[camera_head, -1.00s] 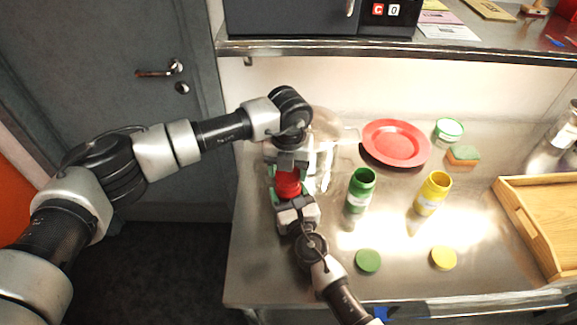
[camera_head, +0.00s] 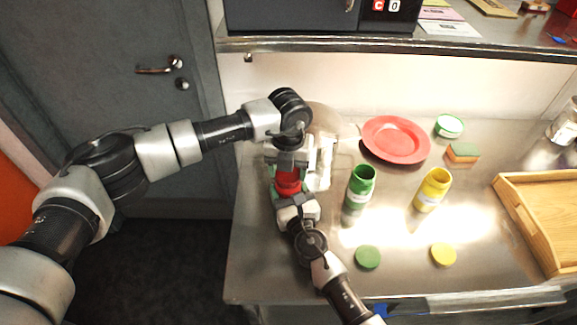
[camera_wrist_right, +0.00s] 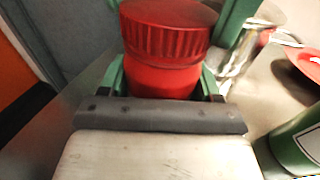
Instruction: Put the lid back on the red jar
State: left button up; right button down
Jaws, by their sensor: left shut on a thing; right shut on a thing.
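The red jar (camera_head: 288,187) is between my two grippers at the left end of the steel counter. It also shows in the right wrist view (camera_wrist_right: 162,82). My right gripper (camera_wrist_right: 162,85) is shut around its body, a green finger on each side. The ribbed red lid (camera_wrist_right: 168,32) is on top of the jar's mouth and looks level; I see no clear gap, but cannot tell how tightly it sits. My left gripper (camera_head: 288,169) comes in from the opposite side and is shut on the lid. Its fingers partly hide the lid in the head view.
An open green jar (camera_head: 360,187) and an open yellow jar (camera_head: 432,190) stand to the right. A green lid (camera_head: 367,257) and a yellow lid (camera_head: 443,255) lie before them. A red plate (camera_head: 396,139), a sponge (camera_head: 462,152) and a wooden tray (camera_head: 507,205) are farther right.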

pick_arm(q)
jog(key=m, duration=0.4)
jog(key=shift+d+m, duration=0.1)
jog(key=shift+m, duration=0.2)
jog(key=m, duration=0.6)
jog(key=shift+s+d+m, duration=0.1)
jog(key=shift+s+m, duration=0.05)
jog(key=shift+m, duration=0.25)
jog(key=m, duration=0.6)
jog(key=shift+s+m, duration=0.1)
jog(key=shift+m, duration=0.3)
jog(key=m, duration=0.4)
jog(key=shift+s, duration=0.1)
jog(key=m, duration=0.4)
jog(key=shift+m, duration=0.4)
jog(key=m, duration=0.6)
jog(key=shift+s+a+m, duration=0.1)
jog(key=shift+a+m, duration=0.15)
jog(key=shift+m, duration=0.05)
jog(key=m, duration=0.4)
jog(key=shift+a, duration=0.1)
jog(key=m, duration=0.5)
jog(key=shift+f, duration=0.1)
jog(key=o, duration=1)
